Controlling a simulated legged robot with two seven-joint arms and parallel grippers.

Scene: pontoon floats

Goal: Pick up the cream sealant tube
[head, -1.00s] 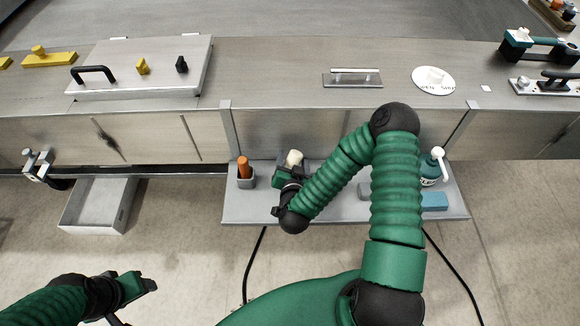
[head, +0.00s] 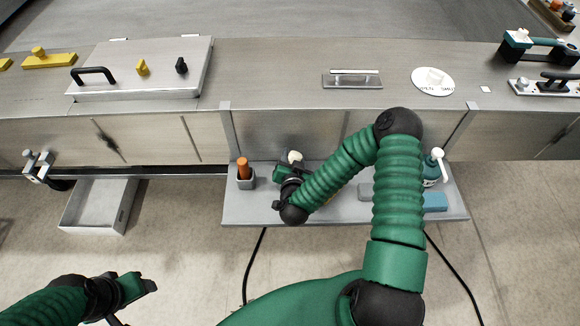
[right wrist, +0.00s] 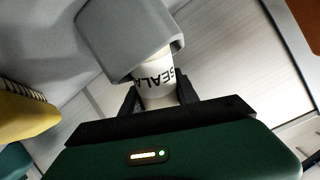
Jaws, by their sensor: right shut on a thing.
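The cream sealant tube (right wrist: 158,82) shows in the right wrist view with dark lettering on its side, between the two dark fingers of my right gripper (right wrist: 160,92). The gripper is shut on it. The tube's far end is inside or behind a grey holder (right wrist: 130,30); I cannot tell how deep it sits. In the head view the tube's pale end (head: 295,157) shows just beyond my right gripper (head: 289,172), above the grey shelf. My left gripper (head: 140,286) is at the lower left, far from the tube; its jaw gap is not clear.
The grey shelf (head: 245,208) also holds an orange-handled thing (head: 244,168) in a cup, a white-topped pump bottle (head: 436,165) and a blue block (head: 435,202). An open grey drawer (head: 97,205) is at the left. A yellow thing (right wrist: 22,110) is near my right wrist.

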